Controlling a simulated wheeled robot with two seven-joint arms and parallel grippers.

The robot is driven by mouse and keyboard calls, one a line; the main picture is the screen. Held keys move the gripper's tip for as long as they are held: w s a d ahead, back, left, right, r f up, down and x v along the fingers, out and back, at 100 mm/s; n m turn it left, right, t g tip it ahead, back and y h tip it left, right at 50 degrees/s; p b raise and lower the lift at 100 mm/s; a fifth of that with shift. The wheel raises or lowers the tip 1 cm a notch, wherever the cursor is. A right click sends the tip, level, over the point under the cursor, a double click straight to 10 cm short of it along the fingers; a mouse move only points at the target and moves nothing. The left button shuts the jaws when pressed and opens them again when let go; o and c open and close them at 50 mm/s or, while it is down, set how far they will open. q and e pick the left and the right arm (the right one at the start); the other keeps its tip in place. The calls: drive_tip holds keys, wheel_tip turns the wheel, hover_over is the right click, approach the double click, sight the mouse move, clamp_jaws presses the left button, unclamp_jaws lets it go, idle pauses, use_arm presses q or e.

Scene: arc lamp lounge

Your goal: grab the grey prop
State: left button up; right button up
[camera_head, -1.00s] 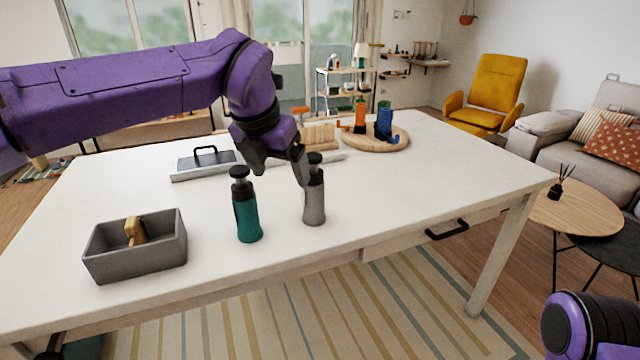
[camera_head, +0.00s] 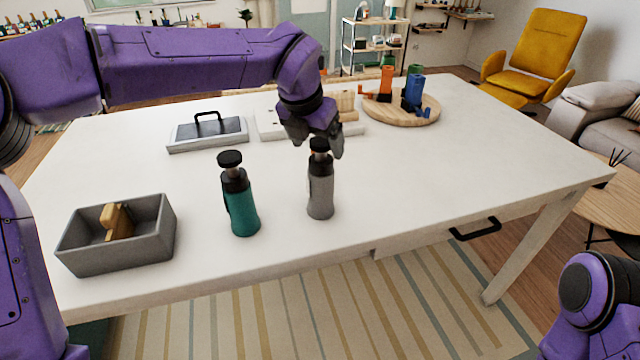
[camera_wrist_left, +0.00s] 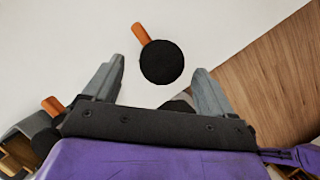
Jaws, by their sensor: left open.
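The grey prop (camera_head: 321,200) is an upright bottle-like object with a black top, standing near the table's front edge. My left gripper (camera_head: 318,142) is open, pointing down at the height of its top and overlapping it in the head view; contact cannot be told. In the left wrist view a round black top (camera_wrist_left: 161,63) with an orange strip lies ahead of and between the open fingers (camera_wrist_left: 157,88), apart from both. It looks like the prop's top, but its body is hidden beneath. My right gripper is out of view.
A similar teal bottle (camera_head: 241,208) stands close left of the grey one. A grey bin (camera_head: 145,248) with a wooden item is further left. A lidded tray (camera_head: 207,135) and a round board (camera_head: 402,113) are behind. The table's right side is clear.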

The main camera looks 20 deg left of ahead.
sight(321, 179)
use_arm(q)
drive_tip(key=x, duration=0.4)
drive_tip(key=shift+w, duration=0.35)
drive_tip(key=shift+s+r, duration=0.15)
drive_tip(key=shift+s, duration=0.2)
drive_tip(key=shift+w, duration=0.1)
clamp_jaws()
